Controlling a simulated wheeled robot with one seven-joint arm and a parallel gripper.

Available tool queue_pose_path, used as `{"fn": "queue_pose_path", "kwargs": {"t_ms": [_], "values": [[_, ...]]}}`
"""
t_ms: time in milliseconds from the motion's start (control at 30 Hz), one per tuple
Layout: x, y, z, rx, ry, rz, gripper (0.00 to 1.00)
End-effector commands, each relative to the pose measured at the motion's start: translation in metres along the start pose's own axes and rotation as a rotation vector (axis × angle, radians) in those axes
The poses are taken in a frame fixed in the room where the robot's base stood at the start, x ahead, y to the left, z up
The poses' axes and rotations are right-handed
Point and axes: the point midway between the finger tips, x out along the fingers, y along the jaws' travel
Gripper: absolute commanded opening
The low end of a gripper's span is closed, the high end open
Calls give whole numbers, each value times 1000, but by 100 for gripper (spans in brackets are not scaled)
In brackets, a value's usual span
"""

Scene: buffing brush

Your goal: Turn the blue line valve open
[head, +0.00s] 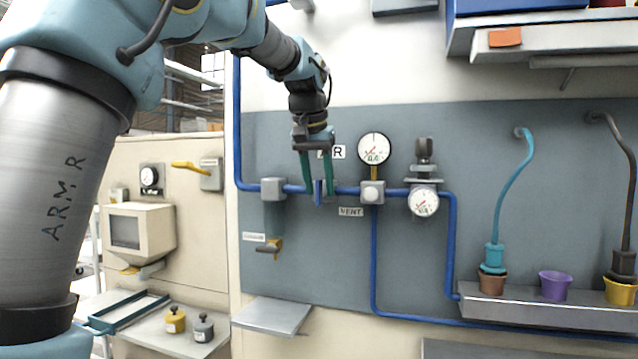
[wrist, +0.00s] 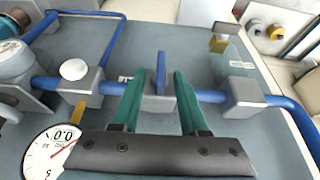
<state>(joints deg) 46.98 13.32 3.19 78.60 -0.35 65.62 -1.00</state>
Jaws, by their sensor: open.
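The blue line valve has a flat blue handle (head: 318,191) on the blue pipe (head: 346,190), below the AIR sign, in the head view. In the wrist view the handle (wrist: 161,68) stands crosswise to the pipe, on a grey valve body (wrist: 159,102). My gripper (head: 319,194) has green fingers and points down at the pipe. In the wrist view my gripper (wrist: 159,75) is open, with one finger on each side of the handle. Small gaps show between the fingers and the handle. The AIR sign is partly hidden by my gripper.
Grey pipe blocks (head: 273,189) and (head: 372,192) flank the valve. A round gauge (head: 374,148) stands above the right block, and another gauge (head: 424,201) is farther right. A small yellow-handled valve (head: 270,248) and a grey shelf (head: 272,316) are below left.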

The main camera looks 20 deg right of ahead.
Motion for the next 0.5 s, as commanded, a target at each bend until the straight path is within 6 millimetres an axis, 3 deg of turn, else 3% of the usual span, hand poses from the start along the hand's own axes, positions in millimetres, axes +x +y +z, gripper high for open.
{"fn": "queue_pose_path", "kwargs": {"t_ms": [133,500], "values": [[0,0,0,0,0,0,44],[0,0,0,0,0,0,2]]}}
